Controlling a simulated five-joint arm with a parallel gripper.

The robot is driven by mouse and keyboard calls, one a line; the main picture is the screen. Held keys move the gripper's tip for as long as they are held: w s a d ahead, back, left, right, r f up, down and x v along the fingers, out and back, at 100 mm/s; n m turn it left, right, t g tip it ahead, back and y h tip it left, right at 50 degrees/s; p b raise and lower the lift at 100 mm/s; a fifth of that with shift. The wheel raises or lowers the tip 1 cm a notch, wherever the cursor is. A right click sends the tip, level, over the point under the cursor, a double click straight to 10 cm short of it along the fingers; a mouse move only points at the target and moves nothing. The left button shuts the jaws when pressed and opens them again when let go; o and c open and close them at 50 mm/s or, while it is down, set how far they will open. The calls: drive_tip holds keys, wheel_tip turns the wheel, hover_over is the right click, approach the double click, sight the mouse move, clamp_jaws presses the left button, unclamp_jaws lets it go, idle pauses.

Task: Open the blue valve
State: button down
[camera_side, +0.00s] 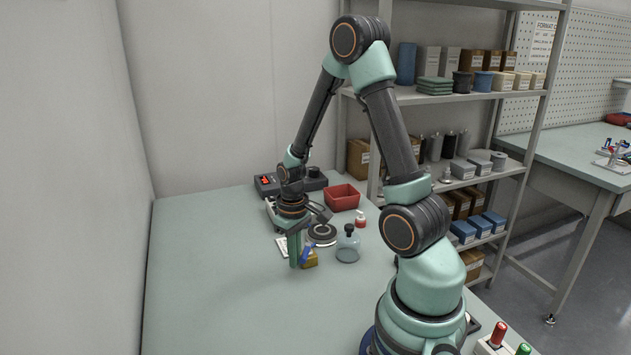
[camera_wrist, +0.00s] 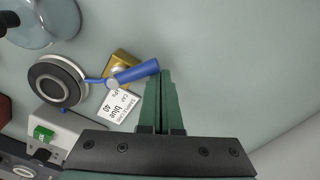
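The blue valve has a brass body (camera_wrist: 122,66) and a blue lever (camera_wrist: 136,73) that points right and slightly up in the wrist view. In the side view the brass body (camera_side: 310,259) sits low on the bench, partly behind my gripper. My gripper (camera_wrist: 166,72) points down, with its two green fingers together and nothing visible between them. The fingertips are right beside the lever's free end in the wrist view; I cannot tell whether they touch it. In the side view my gripper (camera_side: 295,264) is just left of the valve.
A label card reading "blue 40" (camera_wrist: 118,107) lies beside the valve. A round black-rimmed disc (camera_wrist: 57,82) and a glass flask (camera_side: 347,248) stand close by. A red bin (camera_side: 341,197) and a control box (camera_side: 267,185) are farther back. The bench's left and front are clear.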

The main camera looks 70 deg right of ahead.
sight(305, 259)
drive_tip(key=shift+s, duration=0.8)
idle(0.4)
drive_tip(key=shift+s, duration=0.4)
drive_tip(key=shift+s+d, duration=0.15)
idle(0.3)
drive_tip(key=shift+r, duration=4)
